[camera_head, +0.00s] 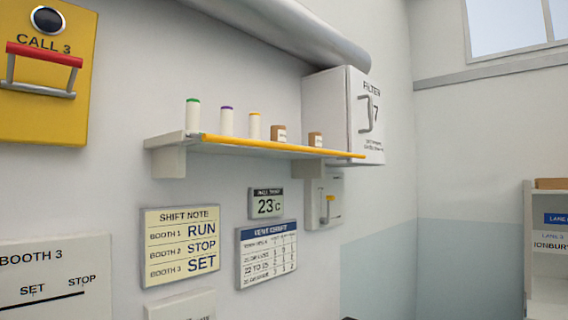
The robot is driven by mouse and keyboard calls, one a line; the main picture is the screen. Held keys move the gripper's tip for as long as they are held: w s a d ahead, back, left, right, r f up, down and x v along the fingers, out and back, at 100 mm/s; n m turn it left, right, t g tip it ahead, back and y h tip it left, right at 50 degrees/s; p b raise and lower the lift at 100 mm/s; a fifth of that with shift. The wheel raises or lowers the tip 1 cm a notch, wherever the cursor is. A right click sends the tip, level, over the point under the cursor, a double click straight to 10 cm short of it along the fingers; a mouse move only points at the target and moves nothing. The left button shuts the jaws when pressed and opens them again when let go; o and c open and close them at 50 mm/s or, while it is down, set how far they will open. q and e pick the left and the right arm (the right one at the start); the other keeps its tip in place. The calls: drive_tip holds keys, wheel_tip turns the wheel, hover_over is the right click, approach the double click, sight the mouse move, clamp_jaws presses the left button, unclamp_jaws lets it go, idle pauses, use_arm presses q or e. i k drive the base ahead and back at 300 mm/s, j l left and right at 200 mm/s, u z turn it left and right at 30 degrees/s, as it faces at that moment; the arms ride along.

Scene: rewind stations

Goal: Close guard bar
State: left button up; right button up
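A yellow panel (40,112) marked CALL 3 is on the wall at the upper left, cut off by the picture's left edge. A round dark button (47,19) with a pale rim is at its top. A bar with a red grip (45,54) and grey side arms sits below the button, over the lower part of the CALL 3 lettering. It joins a grey rod (38,91) lower on the panel. The bar does not cover the button. Neither of my grippers is in view.
A wall shelf (250,146) with a yellow front edge holds several spools and two small brown jars. A white FILTER 7 cabinet (333,102) stands at its right end. Lower left is a BOOTH 3 panel (50,280). A shelving unit (547,285) is at far right.

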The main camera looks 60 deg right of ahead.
sight(208, 137)
drive_tip(key=z, duration=2)
